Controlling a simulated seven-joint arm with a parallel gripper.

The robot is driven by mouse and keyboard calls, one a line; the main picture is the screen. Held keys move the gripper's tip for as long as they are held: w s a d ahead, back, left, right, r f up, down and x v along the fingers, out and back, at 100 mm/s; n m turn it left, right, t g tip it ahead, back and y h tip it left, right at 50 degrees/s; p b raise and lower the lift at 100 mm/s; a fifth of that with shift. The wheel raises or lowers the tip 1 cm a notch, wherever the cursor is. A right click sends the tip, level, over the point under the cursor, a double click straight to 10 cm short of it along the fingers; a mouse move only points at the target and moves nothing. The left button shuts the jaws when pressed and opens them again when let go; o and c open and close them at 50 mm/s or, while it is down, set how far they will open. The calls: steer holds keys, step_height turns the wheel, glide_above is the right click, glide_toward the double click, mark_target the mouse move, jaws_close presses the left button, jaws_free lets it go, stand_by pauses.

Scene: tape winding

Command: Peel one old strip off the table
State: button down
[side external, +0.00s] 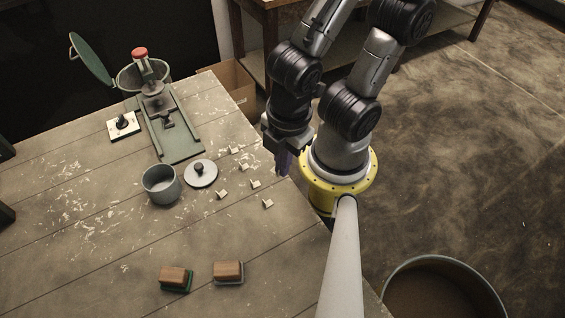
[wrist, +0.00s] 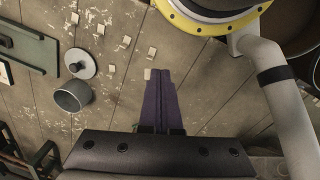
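Several small pale strips lie scattered on the worn wooden table, such as one nearer the front (side external: 267,203), one beside it (side external: 255,184) and one further left (side external: 222,194). The wrist view also shows pale strips, one near its middle (wrist: 152,51) and one (wrist: 148,73) partly hidden at the left fingertip. My gripper (side external: 283,172) points down near the table's right edge, right of the strips. In the wrist view my gripper's purple fingers (wrist: 160,71) lie side by side with no clear gap and nothing visible between them. Contact with a strip cannot be told.
A grey pot (side external: 161,185) and its round lid (side external: 201,174) stand left of the strips. A green winding fixture (side external: 175,135) is behind them. Two wooden-backed blocks (side external: 174,278) (side external: 228,271) sit at the front. A large round bin (side external: 440,262) stands on the floor at right.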

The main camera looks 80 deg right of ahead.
steer(key=shift+r, duration=0.95)
steer(key=shift+r, duration=0.35)
steer(key=shift+r, duration=0.2)
steer(key=shift+n, duration=0.3)
